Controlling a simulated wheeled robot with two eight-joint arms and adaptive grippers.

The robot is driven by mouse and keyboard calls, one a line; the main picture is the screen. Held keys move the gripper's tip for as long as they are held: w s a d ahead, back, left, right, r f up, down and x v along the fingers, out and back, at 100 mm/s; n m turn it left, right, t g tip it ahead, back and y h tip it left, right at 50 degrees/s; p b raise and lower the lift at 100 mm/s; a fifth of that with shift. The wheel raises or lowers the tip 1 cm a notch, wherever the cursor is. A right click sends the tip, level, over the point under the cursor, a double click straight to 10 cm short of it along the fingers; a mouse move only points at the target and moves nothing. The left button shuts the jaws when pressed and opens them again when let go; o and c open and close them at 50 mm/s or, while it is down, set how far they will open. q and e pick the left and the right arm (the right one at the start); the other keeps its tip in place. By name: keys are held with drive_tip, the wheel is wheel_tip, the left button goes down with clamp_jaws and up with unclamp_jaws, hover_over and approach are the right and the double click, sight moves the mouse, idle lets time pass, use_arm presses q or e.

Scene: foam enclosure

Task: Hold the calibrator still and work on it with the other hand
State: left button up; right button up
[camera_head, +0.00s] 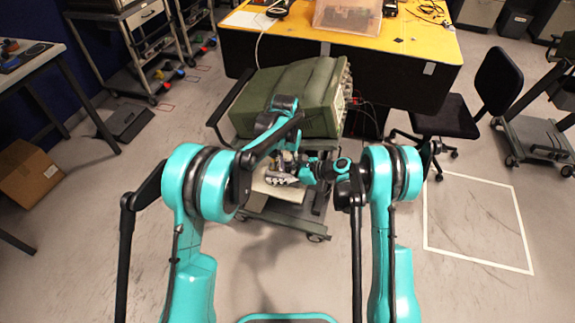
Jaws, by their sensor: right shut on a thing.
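A small grey and white object (281,179), which looks like the calibrator, is at the middle of the view, just in front of the large green case. My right gripper (298,171) reaches in from the right and is shut on it. My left arm comes in from the left and bends over the object. My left gripper (284,158) is close above it, but its fingers are small and partly hidden by my own arm. I cannot tell whether they are open or touch the object.
A large green case (297,88) sits on a wheeled cart (285,219) just ahead. A yellow-topped table (395,35) stands behind it. A black chair (455,112) is at the right. A cardboard box (30,178) is at the left. The white-outlined floor square (475,220) is clear.

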sight(286, 168)
use_arm(q)
drive_tip(key=shift+r, duration=0.1)
use_arm(e)
drive_tip(key=shift+f, duration=0.1)
use_arm(q)
wheel_tip(286, 168, up, 12)
drive_tip(key=shift+a, duration=0.15)
idle(0.5)
use_arm(e)
drive_tip(key=o, duration=1.5)
drive_tip(key=shift+d, duration=0.15)
